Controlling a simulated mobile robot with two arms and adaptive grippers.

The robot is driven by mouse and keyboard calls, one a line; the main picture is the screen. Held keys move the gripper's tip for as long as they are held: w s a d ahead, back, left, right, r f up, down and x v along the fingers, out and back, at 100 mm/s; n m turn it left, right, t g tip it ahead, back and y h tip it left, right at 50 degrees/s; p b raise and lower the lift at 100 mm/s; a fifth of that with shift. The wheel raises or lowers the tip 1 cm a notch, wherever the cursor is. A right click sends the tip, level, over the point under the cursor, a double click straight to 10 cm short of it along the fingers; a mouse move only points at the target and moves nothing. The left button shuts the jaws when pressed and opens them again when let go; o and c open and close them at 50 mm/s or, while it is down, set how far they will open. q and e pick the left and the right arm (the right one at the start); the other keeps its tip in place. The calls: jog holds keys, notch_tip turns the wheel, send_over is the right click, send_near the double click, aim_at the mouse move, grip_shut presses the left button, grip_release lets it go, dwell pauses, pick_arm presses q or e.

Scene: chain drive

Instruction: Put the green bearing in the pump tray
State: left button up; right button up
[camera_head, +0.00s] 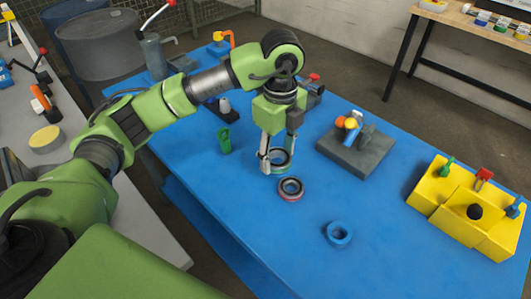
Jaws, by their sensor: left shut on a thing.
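My left gripper (277,155) points down over the blue table (230,215). It is shut on the green bearing (282,168), a dark ring with a green rim, its fingers on either side. The bearing is at or just above the table; a gap is hard to tell. I cannot tell for sure which thing is the pump tray. A grey plate (340,157) with orange, yellow and blue parts lies to the right. A yellow block (430,190) with coloured knobs stands at the far right. My right gripper is not in view.
A red-rimmed bearing (291,195) lies just in front of the held one. A blue bearing (338,241) lies nearer the front. A green part (224,141) stands to the left. Pump-like parts (153,58) stand at the back. The front middle of the table is mostly clear.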

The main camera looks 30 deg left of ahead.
pick_arm(q)
jog(key=d, duration=0.1)
jog(key=s+d+r, duration=0.1)
jog(key=s+d, duration=0.1)
jog(key=shift+s+d+r+b, duration=0.15)
jog(key=shift+d+r+b, duration=0.05)
jog(key=shift+r+b, duration=0.2)
